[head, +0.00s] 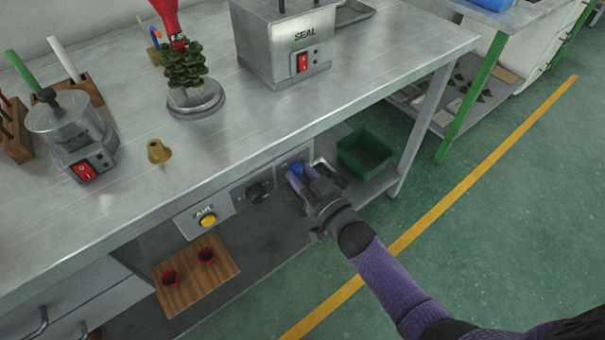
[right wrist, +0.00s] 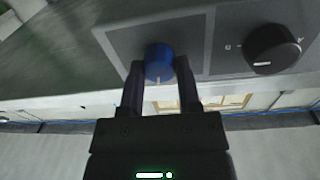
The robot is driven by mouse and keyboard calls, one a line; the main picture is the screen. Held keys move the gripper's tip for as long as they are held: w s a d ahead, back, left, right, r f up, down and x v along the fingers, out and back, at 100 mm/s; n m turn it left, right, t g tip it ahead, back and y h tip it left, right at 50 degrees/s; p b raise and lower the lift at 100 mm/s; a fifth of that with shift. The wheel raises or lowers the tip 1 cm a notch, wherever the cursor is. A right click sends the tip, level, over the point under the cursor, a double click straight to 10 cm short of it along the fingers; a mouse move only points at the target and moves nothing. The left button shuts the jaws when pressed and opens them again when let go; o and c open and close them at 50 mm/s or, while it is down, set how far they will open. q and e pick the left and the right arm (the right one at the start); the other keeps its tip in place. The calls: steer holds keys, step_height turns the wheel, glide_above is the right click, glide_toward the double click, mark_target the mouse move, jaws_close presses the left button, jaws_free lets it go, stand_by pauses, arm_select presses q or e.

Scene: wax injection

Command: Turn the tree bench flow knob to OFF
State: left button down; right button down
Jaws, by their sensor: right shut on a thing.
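The bench's front panel carries a blue knob (head: 297,170), which also shows in the right wrist view (right wrist: 158,62) with a pale mark on its lower face. My right gripper (head: 297,177) is shut on the blue knob, one finger on each side of it, as the right wrist view (right wrist: 160,85) shows. A black knob (head: 258,193) sits beside it on the panel, and it shows at the right in the right wrist view (right wrist: 272,48). The lettering around the blue knob is too small or hidden to read. My left gripper is not in view.
A yellow button (head: 207,219) sits on the panel left of the knobs. The steel bench (head: 240,130) holds a SEAL pot (head: 285,45), a wax tree (head: 185,68), a small pot (head: 70,125) and a brass cone (head: 158,151). A green bin (head: 365,150) stands on the lower shelf.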

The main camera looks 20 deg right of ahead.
steer(key=shift+n, duration=1.9)
steer(key=n, duration=0.5)
steer(key=shift+f+y+b, duration=0.1)
steer(key=shift+y+b, duration=0.2)
steer(key=shift+b, duration=0.05)
steer(key=shift+n, duration=1.2)
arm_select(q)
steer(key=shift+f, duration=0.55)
arm_select(e)
steer(key=shift+n, duration=0.8)
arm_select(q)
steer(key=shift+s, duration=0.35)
arm_select(e)
steer(key=shift+c, duration=1.5)
jaws_free()
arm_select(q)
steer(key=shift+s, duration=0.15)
